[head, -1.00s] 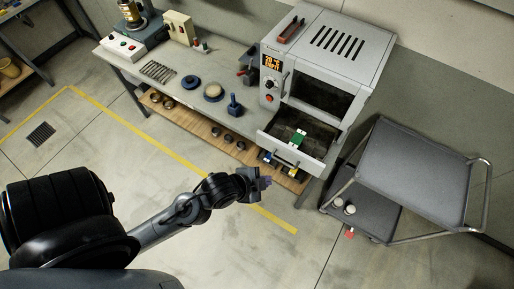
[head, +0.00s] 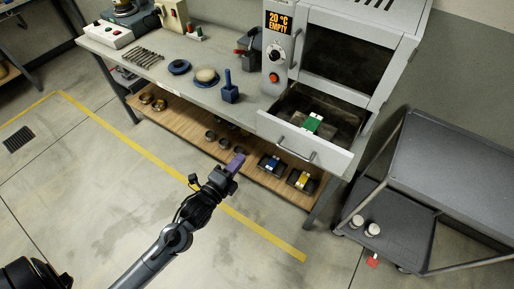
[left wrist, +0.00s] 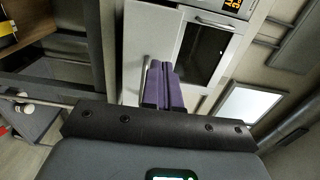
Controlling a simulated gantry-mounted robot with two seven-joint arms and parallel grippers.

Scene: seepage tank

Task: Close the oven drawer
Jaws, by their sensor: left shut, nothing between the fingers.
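The grey oven (head: 352,45) stands at the right end of the bench, its display reading 20 °C EMPTY. Its drawer (head: 297,138) is pulled out toward me, with a bar handle on the front. A small dark tray with a green and white block (head: 312,122) sits inside the drawer. My left gripper (head: 236,163), with purple fingertips, is shut and empty, below and left of the drawer front, apart from it in the head view. In the left wrist view, the purple fingers (left wrist: 165,82) point at the drawer front (left wrist: 135,45) beside its handle. My right gripper is not in view.
A bench (head: 165,62) holds wrenches, blue discs and a blue stamp-like tool. Its wooden lower shelf (head: 185,118) holds small cups and trays with blue and yellow blocks. A grey cart (head: 455,165) stands right of the oven. Floor in front is clear.

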